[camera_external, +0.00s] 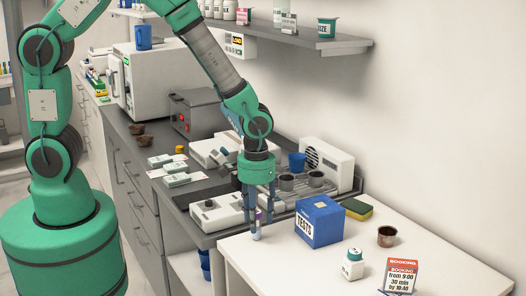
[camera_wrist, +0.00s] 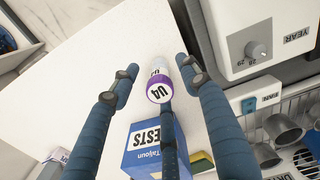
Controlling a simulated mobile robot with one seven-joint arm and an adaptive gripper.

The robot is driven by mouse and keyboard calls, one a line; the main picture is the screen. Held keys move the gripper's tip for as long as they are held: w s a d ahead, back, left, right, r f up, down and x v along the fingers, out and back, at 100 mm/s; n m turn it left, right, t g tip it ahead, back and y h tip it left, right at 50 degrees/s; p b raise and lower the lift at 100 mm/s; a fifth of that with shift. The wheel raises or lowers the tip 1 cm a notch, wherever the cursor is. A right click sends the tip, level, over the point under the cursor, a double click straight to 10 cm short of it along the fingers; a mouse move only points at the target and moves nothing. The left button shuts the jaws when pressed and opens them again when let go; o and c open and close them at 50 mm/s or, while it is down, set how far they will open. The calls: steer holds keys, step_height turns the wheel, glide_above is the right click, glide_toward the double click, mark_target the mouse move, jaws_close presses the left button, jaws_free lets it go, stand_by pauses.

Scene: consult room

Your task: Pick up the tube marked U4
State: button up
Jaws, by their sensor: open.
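My gripper (camera_wrist: 157,70) is open. In the external view my gripper (camera_external: 258,212) points down at the left part of the white table, around the tube (camera_external: 256,233), whose pale lower part shows below the fingers. The fingers hide part of the tube there. Whether the third finger touches it, I cannot tell.
A blue TESTS box (camera_external: 320,222) stands close to the right of my gripper. Beyond are a sponge (camera_external: 356,208), a white bottle (camera_external: 352,264), a brown cup (camera_external: 387,236) and a booking sign (camera_external: 401,276). A white device with a knob (camera_external: 213,213) stands on the counter at left.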

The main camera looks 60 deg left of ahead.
steer(key=shift+c, duration=0.5)
steer(key=c, duration=0.9)
steer(key=shift+r, duration=0.85)
step_height(320, 180, up, 2)
steer(key=shift+s+r+p, duration=0.1)
steer(key=shift+s+p, duration=0.05)
steer(key=shift+p, duration=0.15)
steer(key=s+a, duration=0.2)
steer(key=s, duration=0.3)
steer(key=s+a, duration=0.1)
steer(key=s, duration=0.3)
steer(key=s+a+r, duration=0.1)
steer(key=s+a, duration=0.1)
steer(key=s, duration=0.3)
steer(key=shift+s+a+p, duration=0.3)
steer(key=shift+a+p, duration=0.05)
